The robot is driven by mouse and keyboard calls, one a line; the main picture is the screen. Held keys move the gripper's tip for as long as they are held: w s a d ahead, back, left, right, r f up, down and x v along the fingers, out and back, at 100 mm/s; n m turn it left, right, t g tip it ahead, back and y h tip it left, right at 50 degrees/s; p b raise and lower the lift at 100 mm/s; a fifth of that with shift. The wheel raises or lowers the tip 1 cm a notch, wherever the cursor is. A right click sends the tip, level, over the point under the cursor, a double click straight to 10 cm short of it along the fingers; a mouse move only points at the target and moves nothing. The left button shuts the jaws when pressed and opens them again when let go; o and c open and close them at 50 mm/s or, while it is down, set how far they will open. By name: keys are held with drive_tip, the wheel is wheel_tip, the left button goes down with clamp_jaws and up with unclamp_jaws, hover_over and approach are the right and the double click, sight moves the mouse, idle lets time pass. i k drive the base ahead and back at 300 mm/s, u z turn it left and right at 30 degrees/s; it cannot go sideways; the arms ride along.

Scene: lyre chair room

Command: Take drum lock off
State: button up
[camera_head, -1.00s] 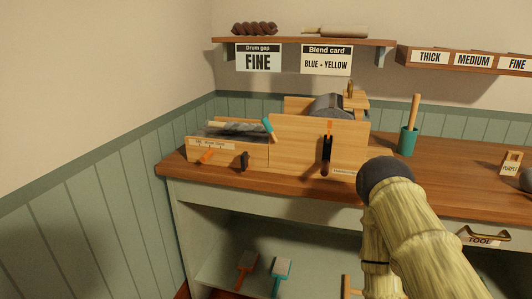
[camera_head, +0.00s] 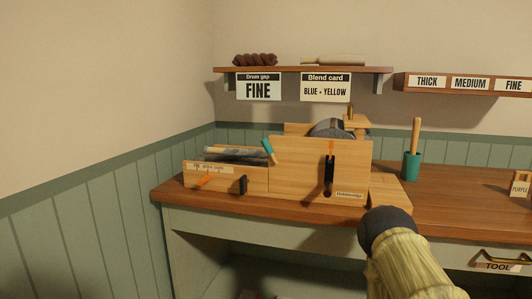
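A wooden drum carder (camera_head: 300,170) stands on the left part of the bench, with a grey drum (camera_head: 330,128) showing above its side panel. A black crank-like handle with an orange top (camera_head: 329,170) stands upright on the front panel. A teal lever (camera_head: 268,151) leans at the panel's left edge. I cannot tell which part is the drum lock. My arm shows at the lower right, apart from the carder in the picture; no gripper fingers show.
The wooden bench top (camera_head: 460,198) is mostly clear to the right. A drum gap card reading FINE (camera_head: 258,87) hangs from the shelf (camera_head: 300,71).

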sight(265, 142)
drive_tip(key=u, duration=0.25)
drive_tip(key=k, duration=0.7)
drive_tip(key=u, duration=0.65)
drive_tip(key=k, duration=0.65)
drive_tip(key=z, duration=0.1)
drive_tip(key=i, duration=0.75)
drive_tip(key=u, duration=0.35)
